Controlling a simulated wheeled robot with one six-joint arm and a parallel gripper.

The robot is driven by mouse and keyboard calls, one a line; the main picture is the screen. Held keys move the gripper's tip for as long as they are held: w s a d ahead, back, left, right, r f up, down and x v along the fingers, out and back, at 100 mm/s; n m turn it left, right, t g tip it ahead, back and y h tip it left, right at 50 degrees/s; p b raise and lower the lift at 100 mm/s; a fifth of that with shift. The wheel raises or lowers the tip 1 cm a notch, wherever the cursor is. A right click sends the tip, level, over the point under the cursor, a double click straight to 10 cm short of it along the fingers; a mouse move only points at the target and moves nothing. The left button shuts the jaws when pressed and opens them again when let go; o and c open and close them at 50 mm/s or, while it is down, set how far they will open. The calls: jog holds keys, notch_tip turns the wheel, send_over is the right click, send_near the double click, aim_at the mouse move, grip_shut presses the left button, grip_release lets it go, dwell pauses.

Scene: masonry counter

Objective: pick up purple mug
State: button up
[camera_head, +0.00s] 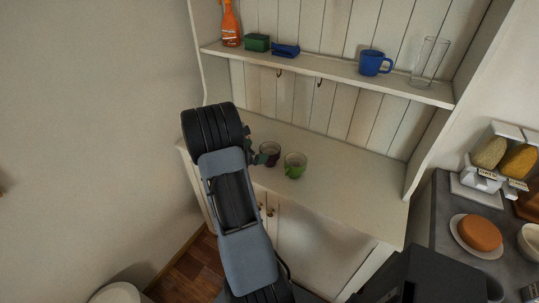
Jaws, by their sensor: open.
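A dark purple mug (270,150) stands on the cream cabinet counter (335,172), just left of a green mug (294,170). A small gap seems to separate the two mugs. My arm rises from the bottom of the head view and covers the counter's left part. My gripper (259,157) is at the purple mug's left side, partly hidden behind my arm. Its jaws are open. I cannot tell whether a finger touches the mug or reaches around it.
The shelf (335,72) above holds an orange spray bottle (230,25), a green block (257,42), a blue item (285,50), a blue mug (374,63) and a clear glass (429,62). Hooks hang below it. The counter's right part is clear.

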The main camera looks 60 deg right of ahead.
aim_at(264, 150)
jog(key=shift+p+x, duration=1.05)
jog(key=shift+x, duration=1.5)
jog(key=shift+a, duration=0.1)
jog(key=shift+c, duration=0.5)
jog(key=c, duration=0.6)
